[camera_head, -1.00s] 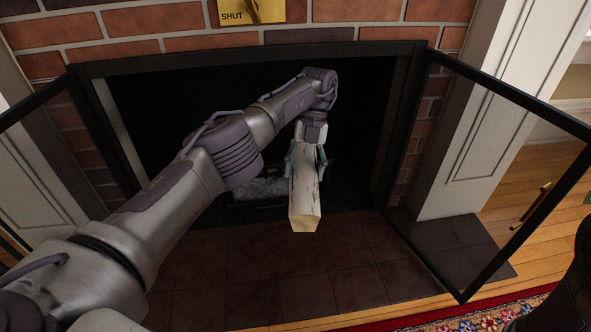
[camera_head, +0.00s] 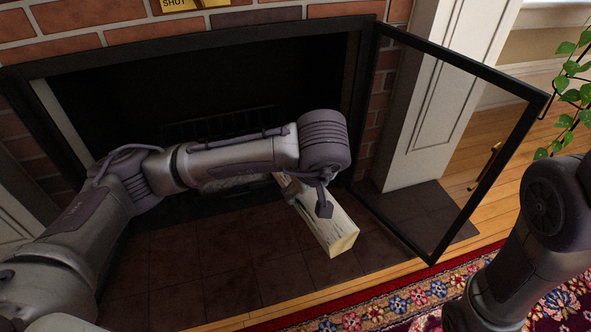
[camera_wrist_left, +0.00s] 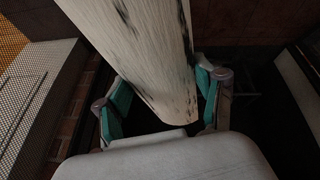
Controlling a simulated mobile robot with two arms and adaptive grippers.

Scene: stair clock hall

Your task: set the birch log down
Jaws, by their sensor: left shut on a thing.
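The birch log (camera_head: 336,229) is a squared length of pale wood with dark-flecked white bark. In the head view it is over the dark tiled hearth (camera_head: 215,270), in front of the firebox opening, its cut end towards me. I cannot tell whether it touches the tiles. My left gripper (camera_head: 291,192) is shut on the log's far part, mostly hidden behind my own wrist. In the left wrist view the teal-padded fingers (camera_wrist_left: 163,98) sit on both sides of the log (camera_wrist_left: 150,50). My right gripper is out of view.
The dark firebox (camera_head: 200,85) is open behind the log, with a grate (camera_head: 220,122) inside. A black-framed glass door (camera_head: 490,165) stands open at the right. A patterned rug (camera_head: 395,300) lies in front of the hearth. A leafy plant (camera_head: 570,85) hangs at the far right.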

